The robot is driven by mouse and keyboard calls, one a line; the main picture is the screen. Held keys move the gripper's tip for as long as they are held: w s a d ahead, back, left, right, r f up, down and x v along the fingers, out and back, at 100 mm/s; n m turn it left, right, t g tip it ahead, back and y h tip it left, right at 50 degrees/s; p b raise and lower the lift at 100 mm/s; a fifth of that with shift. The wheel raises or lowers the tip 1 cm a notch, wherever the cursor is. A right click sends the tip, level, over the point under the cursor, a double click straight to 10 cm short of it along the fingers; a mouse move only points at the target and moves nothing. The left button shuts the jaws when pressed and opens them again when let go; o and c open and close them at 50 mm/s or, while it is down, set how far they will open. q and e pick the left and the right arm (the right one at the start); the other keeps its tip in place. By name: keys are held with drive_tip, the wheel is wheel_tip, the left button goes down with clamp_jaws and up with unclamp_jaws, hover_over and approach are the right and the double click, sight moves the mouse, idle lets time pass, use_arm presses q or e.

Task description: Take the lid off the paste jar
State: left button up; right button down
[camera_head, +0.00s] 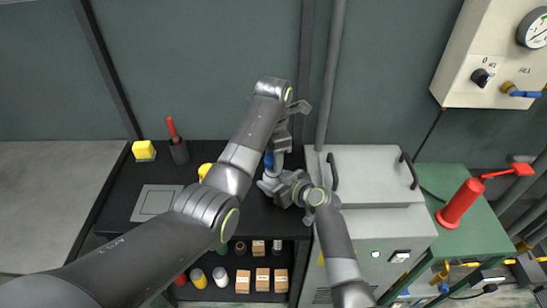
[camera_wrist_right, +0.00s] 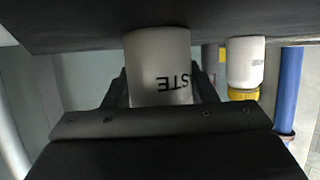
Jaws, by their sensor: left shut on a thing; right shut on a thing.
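The white paste jar (camera_wrist_right: 158,62) shows its lettering upside down in the right wrist view, between the fingers of my right gripper (camera_wrist_right: 162,85), which is shut on it. The jar's base meets the dark bench top. Its lid end is hidden behind my gripper body there. In the head view my right gripper (camera_head: 284,188) is at the jar, coming from the right. My left gripper (camera_head: 280,142) reaches down from above, shut on a blue piece (camera_head: 268,160) that looks like the jar's lid. Whether the lid is apart from the jar cannot be told.
A white bottle with a yellow cap (camera_wrist_right: 243,65) stands beside the jar. On the black bench (camera_head: 130,185) are a grey square plate (camera_head: 157,203), a yellow item (camera_head: 144,150) and a red-handled tool (camera_head: 174,137). A grey cabinet (camera_head: 372,175) adjoins at right.

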use_arm(q)
drive_tip(key=shift+r, duration=0.1)
drive_tip(key=shift+r, duration=1.95)
use_arm(e)
drive_tip(key=shift+c, duration=2.4)
unclamp_jaws()
use_arm(q)
drive_tip(key=shift+f, duration=0.2)
use_arm(e)
drive_tip(key=v, duration=1.2)
